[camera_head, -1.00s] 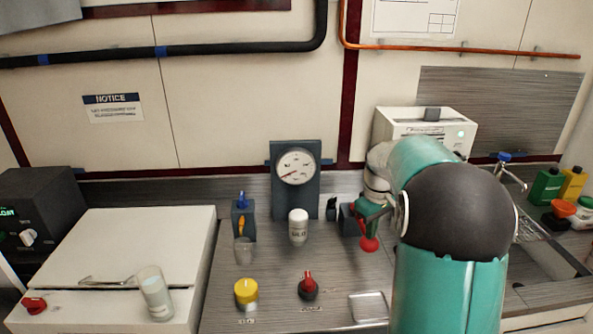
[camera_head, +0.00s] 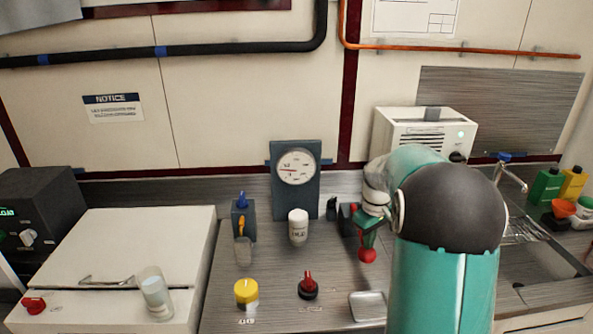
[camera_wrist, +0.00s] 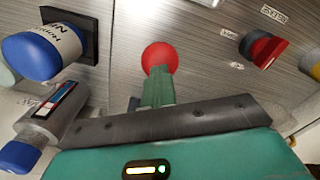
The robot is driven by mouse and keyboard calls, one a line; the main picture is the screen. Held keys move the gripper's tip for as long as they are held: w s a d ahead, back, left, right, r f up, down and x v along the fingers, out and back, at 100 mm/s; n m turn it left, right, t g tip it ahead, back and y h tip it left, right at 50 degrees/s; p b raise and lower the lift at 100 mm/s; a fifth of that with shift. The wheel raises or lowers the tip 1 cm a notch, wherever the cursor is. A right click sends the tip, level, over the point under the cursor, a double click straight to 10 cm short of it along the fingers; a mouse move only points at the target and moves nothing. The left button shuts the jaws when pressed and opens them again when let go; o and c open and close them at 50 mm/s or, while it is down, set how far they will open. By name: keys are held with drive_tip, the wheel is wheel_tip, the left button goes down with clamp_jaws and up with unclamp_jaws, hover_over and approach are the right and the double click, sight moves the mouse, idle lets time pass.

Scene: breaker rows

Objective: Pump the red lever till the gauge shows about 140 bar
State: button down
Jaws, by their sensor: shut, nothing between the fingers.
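The gauge (camera_head: 296,166) has a round white dial on a dark upright panel at the back of the counter. Its red needle points left, near horizontal; the numbers are too small to read. The red lever's ball knob (camera_head: 367,256) stands low in front of my arm, and it also shows in the wrist view (camera_wrist: 159,57). My gripper (camera_head: 368,241) is shut and empty, its green fingertips (camera_wrist: 158,80) right at the knob, seemingly touching it from above. The lever's shaft is mostly hidden behind my fingers.
A red knob (camera_head: 308,287) and a yellow button (camera_head: 246,292) sit on the counter to the left. A white bottle (camera_head: 298,226) stands below the gauge. A white appliance (camera_head: 425,130) stands behind my arm; a sink is at right.

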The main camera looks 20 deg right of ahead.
wheel_tip(320, 180, up, 8)
idle(0.9)
idle(0.7)
drive_tip(key=shift+w+f, duration=0.1)
drive_tip(key=shift+f, duration=3.95)
drive_tip(key=shift+r, duration=0.15)
wheel_tip(320, 180, up, 8)
